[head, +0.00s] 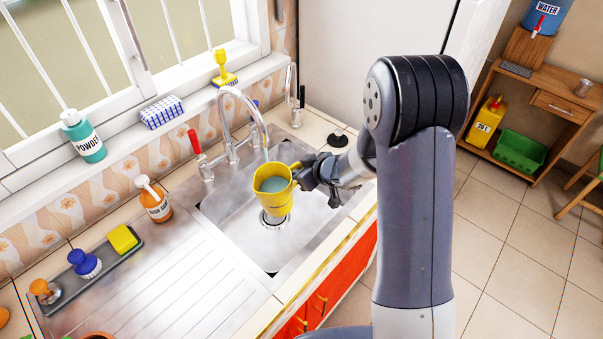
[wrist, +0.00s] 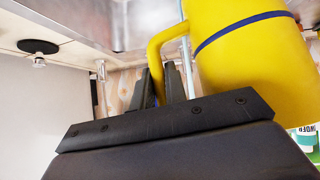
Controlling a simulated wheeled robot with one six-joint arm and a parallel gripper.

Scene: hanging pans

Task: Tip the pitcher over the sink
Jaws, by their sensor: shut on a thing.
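The yellow pitcher (head: 272,190) is held above the sink basin in the head view, with pale blue-grey contents visible through its open top. It looks close to upright, perhaps slightly tilted. The sink (head: 237,245) is steel, and its drain shows just below the pitcher. My gripper (head: 308,175) is at the pitcher's right side, shut on its handle. In the wrist view my gripper's fingers (wrist: 163,85) close around the yellow handle, and the pitcher (wrist: 250,60) with a dark blue band fills the upper right.
A curved faucet (head: 243,110) stands behind the pitcher, close to it. An orange soap bottle (head: 155,203) stands left of the basin. A tray with a yellow sponge (head: 122,239) and brushes lies further left. The ribbed drainboard (head: 165,290) is mostly clear.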

